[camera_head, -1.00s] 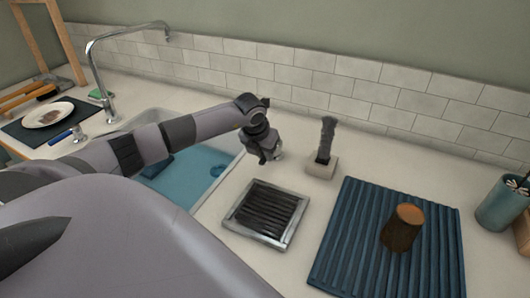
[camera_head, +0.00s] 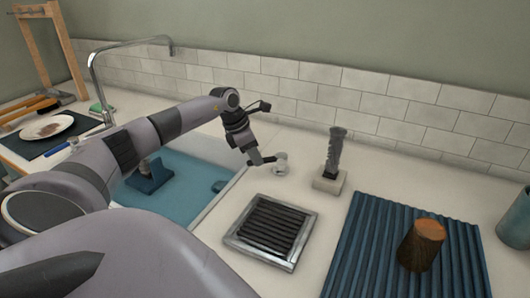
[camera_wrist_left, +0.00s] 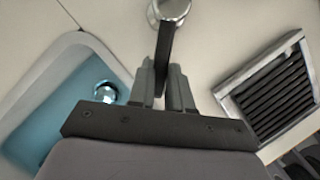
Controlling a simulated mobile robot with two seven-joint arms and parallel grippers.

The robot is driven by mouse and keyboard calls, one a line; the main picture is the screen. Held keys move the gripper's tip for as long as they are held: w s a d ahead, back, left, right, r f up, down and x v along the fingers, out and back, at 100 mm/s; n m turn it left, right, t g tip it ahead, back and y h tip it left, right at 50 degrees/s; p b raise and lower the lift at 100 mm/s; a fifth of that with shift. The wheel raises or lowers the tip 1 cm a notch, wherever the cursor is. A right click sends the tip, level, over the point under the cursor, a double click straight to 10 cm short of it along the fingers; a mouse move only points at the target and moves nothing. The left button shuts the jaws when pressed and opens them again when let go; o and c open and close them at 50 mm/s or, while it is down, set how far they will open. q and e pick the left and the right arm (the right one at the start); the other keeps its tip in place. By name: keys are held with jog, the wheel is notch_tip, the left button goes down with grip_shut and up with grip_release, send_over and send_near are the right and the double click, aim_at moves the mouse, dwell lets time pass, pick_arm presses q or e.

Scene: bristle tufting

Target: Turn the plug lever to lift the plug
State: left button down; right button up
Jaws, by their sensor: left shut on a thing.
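The plug lever is a chrome knob (camera_head: 281,160) with a dark bar, on the counter just right of the sink. In the left wrist view the chrome knob (camera_wrist_left: 171,10) is at the top and the dark bar (camera_wrist_left: 165,45) runs from it down between my fingers. My left gripper (camera_head: 258,158) is shut on this bar, left of the knob; it also shows in the left wrist view (camera_wrist_left: 163,88). A round shiny metal piece (camera_wrist_left: 105,92), seemingly the plug, is in the sink. The fingers' exact contact is hard to see. My right gripper is out of view.
The blue-bottomed sink (camera_head: 185,195) lies under my left arm. A framed dark grate (camera_head: 268,230) lies near the gripper, with a grey upright tool in a pale block (camera_head: 330,182) behind it. A ribbed blue mat (camera_head: 375,245) carries a brown wooden piece (camera_head: 421,244).

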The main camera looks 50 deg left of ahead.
pick_arm(q)
jog(key=shift+w+a+m+h+b, duration=0.35)
jog(key=shift+a+m, duration=0.2)
jog(key=shift+m, duration=0.25)
jog(key=shift+w+a+m+g+h+b, duration=0.4)
jog(key=shift+w+a+m+b, duration=0.2)
jog(key=shift+m+b, duration=0.5)
jog(key=shift+w+a+m+b, duration=0.25)
jog(key=shift+m+b, duration=0.2)
jog(key=shift+m, duration=0.25)
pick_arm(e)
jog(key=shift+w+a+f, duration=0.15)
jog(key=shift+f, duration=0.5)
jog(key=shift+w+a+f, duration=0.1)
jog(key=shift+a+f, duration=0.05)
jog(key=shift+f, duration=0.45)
pick_arm(q)
jog(key=shift+w+a+m+g+b, duration=0.15)
jog(key=shift+m+g+b, duration=0.15)
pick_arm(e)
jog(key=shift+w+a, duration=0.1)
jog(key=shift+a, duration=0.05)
pick_arm(q)
jog(key=c, duration=1)
grip_release()
jog(key=shift+c, duration=0.2)
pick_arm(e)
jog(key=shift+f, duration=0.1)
